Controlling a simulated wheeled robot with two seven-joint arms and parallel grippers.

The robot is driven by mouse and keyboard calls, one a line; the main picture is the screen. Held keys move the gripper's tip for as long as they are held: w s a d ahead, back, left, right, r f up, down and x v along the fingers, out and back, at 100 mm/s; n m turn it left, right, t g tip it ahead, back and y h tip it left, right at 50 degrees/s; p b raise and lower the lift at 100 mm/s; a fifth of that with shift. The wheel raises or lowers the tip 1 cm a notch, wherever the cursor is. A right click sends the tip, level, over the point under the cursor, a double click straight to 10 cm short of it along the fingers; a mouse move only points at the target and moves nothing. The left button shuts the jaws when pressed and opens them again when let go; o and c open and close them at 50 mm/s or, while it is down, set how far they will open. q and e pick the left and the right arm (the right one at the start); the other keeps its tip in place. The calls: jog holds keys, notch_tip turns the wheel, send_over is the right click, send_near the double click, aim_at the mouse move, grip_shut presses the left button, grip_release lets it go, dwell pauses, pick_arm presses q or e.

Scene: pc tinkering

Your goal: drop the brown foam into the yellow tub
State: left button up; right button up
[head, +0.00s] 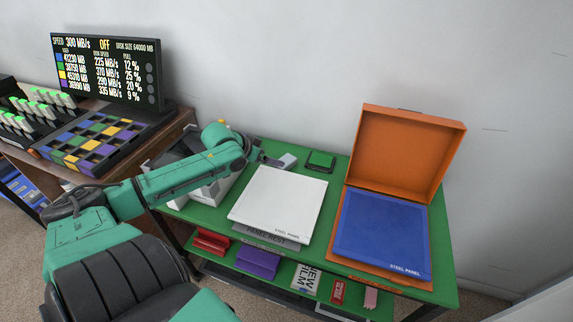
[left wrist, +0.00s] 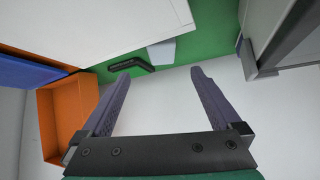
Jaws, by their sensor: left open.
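I cannot make out any brown foam or yellow tub in either view. My left gripper (head: 268,158) is over the back edge of the green table, behind the white panel. In the left wrist view its two fingers (left wrist: 154,82) are spread wide with nothing between them. A light grey block (head: 287,161) sits close by the gripper; it also shows beyond the fingertips in the left wrist view (left wrist: 161,53). My right gripper is in neither view.
The green table (head: 318,213) holds a white panel (head: 278,198), a green-and-black item (head: 320,161) and an open orange case (head: 405,150) with a blue steel panel (head: 382,232). A shelf below holds red and purple items. A screen (head: 107,70) stands left.

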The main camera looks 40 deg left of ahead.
aim_at(284, 161)
pick_arm(q)
jog(key=b+x, duration=0.1)
jog(key=x, duration=0.3)
jog(key=shift+w+a+f, duration=0.1)
jog(key=shift+w+f, duration=0.05)
jog(key=shift+f, duration=0.05)
jog(key=shift+w+f, duration=0.3)
jog(key=shift+w, duration=0.05)
jog(key=b+x, duration=0.1)
jog(key=x, duration=0.4)
jog(key=shift+r, duration=0.1)
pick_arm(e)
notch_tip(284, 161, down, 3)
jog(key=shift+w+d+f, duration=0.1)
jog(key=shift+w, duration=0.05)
pick_arm(q)
jog(key=c, duration=1.4)
